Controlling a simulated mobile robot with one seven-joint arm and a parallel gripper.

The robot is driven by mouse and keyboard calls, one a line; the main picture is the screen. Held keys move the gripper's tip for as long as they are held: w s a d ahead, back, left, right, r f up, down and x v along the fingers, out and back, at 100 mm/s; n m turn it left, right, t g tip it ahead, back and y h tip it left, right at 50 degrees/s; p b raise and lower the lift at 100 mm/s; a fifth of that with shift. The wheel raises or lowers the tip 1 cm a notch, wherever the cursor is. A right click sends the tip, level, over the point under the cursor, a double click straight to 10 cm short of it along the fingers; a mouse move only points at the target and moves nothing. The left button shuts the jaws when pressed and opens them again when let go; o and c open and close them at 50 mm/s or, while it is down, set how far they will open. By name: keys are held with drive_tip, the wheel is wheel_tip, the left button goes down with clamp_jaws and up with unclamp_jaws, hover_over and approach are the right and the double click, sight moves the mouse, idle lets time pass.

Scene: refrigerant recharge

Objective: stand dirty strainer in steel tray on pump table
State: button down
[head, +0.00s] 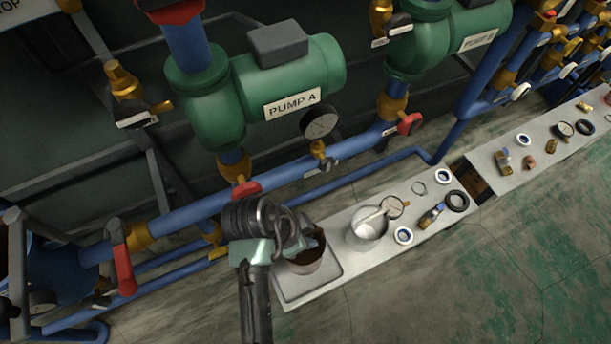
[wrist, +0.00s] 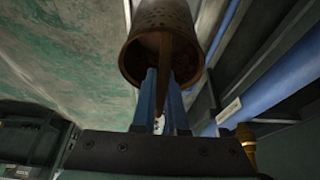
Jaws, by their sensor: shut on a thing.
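The dirty strainer (wrist: 162,40) is a brown perforated cylinder. In the wrist view my gripper (wrist: 163,95) has its blue fingers shut on it at its near, open end, where a brown bar shows. In the head view my gripper (head: 314,240) is over the left end of the pump table (head: 345,277), and the strainer (head: 305,262) shows just below the fingers. It looks about upright, over the steel tray (head: 325,288). My wrist hides part of the tray, and I cannot tell whether the strainer touches its floor.
A metal pot (head: 367,236) with a white-handled tool stands just right of the tray. A gauge (head: 393,207), rings and a blue-handled valve (head: 432,216) lie farther right. Blue pipes (head: 290,185) and green pump A (head: 255,95) are behind the table. The floor in front is clear.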

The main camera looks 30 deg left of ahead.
drive_tip(key=b, duration=0.2)
hover_over(308, 255)
wheel_tip(308, 255, down, 8)
drive_tip(key=shift+r, duration=0.25)
drive_tip(key=shift+f, duration=0.1)
drive_tip(key=c, duration=0.9)
unclamp_jaws()
drive_tip(key=shift+c, duration=0.2)
drive_tip(key=p+v, duration=0.3)
drive_tip(key=v, duration=0.8)
drive_tip(key=shift+w+r, duration=0.1)
drive_tip(key=shift+r, duration=0.2)
drive_tip(key=shift+a+r, duration=0.15)
drive_tip(key=shift+r, duration=0.2)
drive_tip(key=shift+s+f, duration=0.1)
drive_tip(key=shift+s, duration=0.1)
